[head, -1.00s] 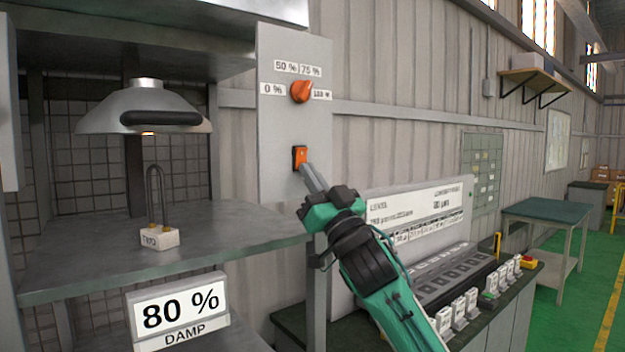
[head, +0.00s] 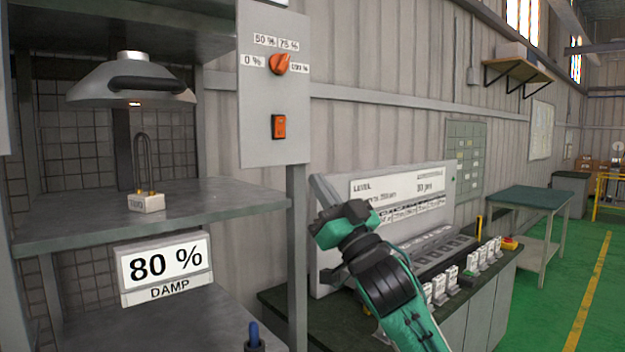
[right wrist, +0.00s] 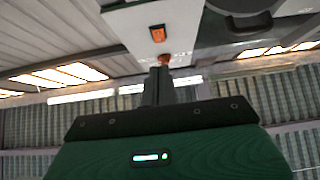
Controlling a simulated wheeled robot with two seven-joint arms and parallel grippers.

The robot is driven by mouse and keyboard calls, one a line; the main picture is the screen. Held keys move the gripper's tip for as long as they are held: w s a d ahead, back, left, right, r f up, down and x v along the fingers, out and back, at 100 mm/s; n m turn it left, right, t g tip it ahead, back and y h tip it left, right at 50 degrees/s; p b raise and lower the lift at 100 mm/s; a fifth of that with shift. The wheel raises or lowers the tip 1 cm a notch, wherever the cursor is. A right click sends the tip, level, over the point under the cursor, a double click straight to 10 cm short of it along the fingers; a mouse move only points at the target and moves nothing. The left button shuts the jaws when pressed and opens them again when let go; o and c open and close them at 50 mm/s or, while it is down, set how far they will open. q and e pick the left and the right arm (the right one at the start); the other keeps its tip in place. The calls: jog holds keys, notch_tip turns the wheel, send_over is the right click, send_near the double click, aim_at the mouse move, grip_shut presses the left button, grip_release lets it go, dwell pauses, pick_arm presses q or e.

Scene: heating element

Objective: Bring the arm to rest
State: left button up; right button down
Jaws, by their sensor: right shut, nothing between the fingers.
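My right gripper (head: 325,190) is shut and empty, and points up and left in the head view. It is in front of the wall, below and to the right of the control panel (head: 258,100), and touches nothing that I can see. The panel carries an orange switch (head: 278,126) and an orange knob (head: 280,64). In the right wrist view the shut fingers (right wrist: 158,85) point toward the same panel (right wrist: 185,45). The heating element (head: 146,175) stands upright on its white block on the shelf, under the lamp hood (head: 132,85). My left gripper is not in view.
A sign (head: 165,268) reads 80 % DAMP below the shelf (head: 220,203). A bench with a LEVEL board (head: 405,188) and several white blocks stands behind and right of my right arm. A blue-handled object (head: 254,335) is at the bottom. Green floor (head: 570,285) is open at the right.

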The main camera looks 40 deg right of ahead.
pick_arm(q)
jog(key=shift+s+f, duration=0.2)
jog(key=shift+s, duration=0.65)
pick_arm(e)
jog(key=shift+s+f, duration=0.15)
jog(key=shift+f, duration=0.3)
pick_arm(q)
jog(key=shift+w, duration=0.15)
